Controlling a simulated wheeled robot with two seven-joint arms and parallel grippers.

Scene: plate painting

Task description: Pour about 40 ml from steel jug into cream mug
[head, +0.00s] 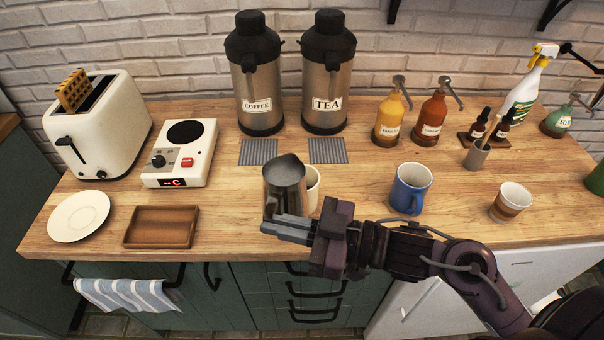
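The steel jug (285,181) stands about upright near the middle front of the counter, its top edge rising to a point. The cream mug (313,189) is just right of the jug and partly hidden behind it. My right gripper (271,222) reaches in from the right, its fingers across the front of the jug's lower part. They hide the jug's base, so I cannot tell whether it rests on the counter or whether the fingers grip it. My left gripper is not in view.
A blue mug (411,188) and a striped cup (511,201) stand to the right. A wooden tray (161,228), a plate (79,216), a hot plate (181,153) and a toaster (103,124) are left. Coffee (257,81) and tea (327,79) dispensers stand behind.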

